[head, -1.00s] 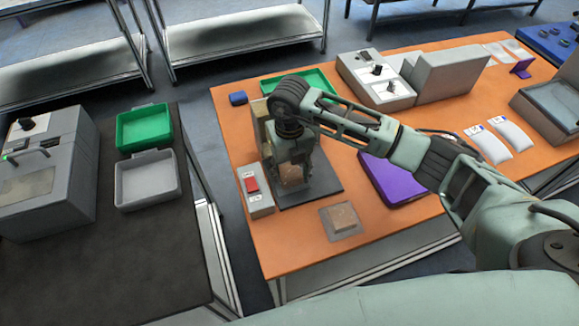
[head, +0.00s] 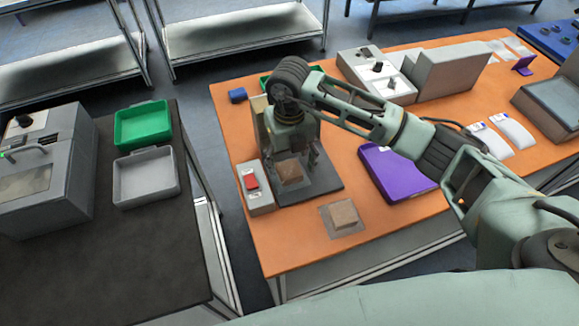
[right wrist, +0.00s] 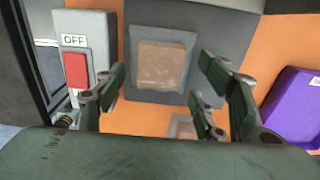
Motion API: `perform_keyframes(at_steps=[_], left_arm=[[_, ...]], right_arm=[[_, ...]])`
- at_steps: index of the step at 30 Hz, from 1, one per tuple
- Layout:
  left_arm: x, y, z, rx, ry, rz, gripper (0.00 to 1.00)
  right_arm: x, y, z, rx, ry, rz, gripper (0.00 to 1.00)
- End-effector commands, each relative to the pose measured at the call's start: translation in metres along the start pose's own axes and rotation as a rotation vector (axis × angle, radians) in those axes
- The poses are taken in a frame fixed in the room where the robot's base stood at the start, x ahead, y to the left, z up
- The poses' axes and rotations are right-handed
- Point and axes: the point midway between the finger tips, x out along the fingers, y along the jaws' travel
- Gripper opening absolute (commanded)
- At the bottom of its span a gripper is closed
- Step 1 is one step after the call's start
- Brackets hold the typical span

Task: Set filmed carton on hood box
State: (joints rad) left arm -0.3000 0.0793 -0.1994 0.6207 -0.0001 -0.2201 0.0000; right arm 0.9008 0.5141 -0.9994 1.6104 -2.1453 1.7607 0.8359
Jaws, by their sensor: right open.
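A brown carton (head: 290,172) sits on a dark plate (head: 322,184) on the orange table. In the right wrist view the carton (right wrist: 162,64) lies flat with a grey film-like margin around it. A second brown carton (head: 344,213) rests on a grey sheet at the table's front edge and shows partly in the right wrist view (right wrist: 183,128). My right gripper (head: 293,153) is open and empty above the plate; its fingers (right wrist: 160,90) are spread, apart from the carton. I cannot tell which thing is the hood box. My left gripper is not in view.
A grey switch box (head: 260,199) with a red button marked OFF stands left of the plate. A purple tray (head: 393,178) lies to the right. Grey control boxes (head: 440,75) stand behind. A dark side table holds green (head: 143,125) and grey (head: 146,178) trays.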

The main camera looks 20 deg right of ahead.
Motion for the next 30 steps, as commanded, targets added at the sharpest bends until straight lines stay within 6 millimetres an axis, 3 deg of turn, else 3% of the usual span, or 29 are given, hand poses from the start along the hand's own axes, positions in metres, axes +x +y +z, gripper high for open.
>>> perform_keyframes(at_steps=[3, 12, 18, 30], left_arm=[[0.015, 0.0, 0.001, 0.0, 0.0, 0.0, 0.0], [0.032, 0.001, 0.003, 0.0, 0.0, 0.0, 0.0], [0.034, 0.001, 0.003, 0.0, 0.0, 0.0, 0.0], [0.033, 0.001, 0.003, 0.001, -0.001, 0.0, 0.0]], right_arm=[[-0.024, 0.0, 0.002, -0.001, -0.009, 0.001, 0.64], [-0.079, 0.0, 0.001, 0.001, -0.005, 0.0, 0.64], [-0.091, 0.0, 0.0, 0.0, -0.001, 0.0, 0.64], [-0.092, 0.0, 0.0, 0.0, -0.001, 0.0, 0.64]])
